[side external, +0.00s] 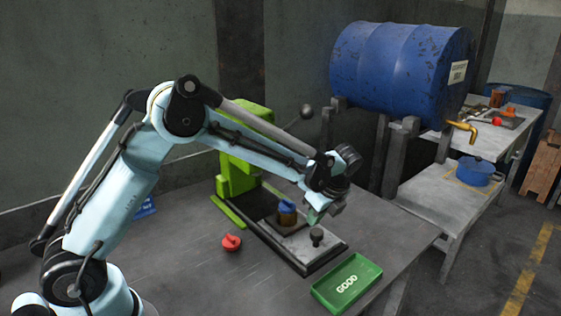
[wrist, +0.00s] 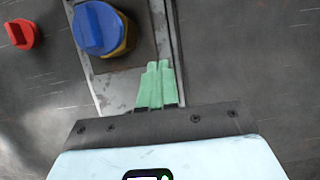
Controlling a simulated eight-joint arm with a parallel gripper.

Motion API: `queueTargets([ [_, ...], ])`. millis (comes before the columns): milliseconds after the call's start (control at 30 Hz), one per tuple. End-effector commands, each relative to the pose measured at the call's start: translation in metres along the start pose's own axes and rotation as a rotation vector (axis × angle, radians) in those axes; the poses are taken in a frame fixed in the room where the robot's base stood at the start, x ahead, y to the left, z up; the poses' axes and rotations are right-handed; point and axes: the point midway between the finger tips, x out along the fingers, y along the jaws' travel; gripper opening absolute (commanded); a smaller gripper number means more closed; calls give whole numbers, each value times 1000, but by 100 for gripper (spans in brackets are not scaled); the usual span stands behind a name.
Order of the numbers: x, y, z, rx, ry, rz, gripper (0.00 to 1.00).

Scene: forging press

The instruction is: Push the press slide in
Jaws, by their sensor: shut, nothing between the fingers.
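The green press (side external: 238,165) stands on the table, partly hidden behind my arm.
A red knobbed piece (side external: 231,242) lies on the table left of the slide. A green tray marked GOOD (side external: 347,284) lies right of the slide's outer end. A blue drum (side external: 402,68) on a stand is behind. The table's front left is clear.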

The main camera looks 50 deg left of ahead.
Motion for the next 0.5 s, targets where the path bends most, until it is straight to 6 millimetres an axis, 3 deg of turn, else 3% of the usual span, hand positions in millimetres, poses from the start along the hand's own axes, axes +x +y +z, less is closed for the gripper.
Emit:
queueTargets([
  [300, 27, 0, 68, -7, -1, 1, 0],
  [500, 32, 0, 79, -3, -1, 0, 0],
])
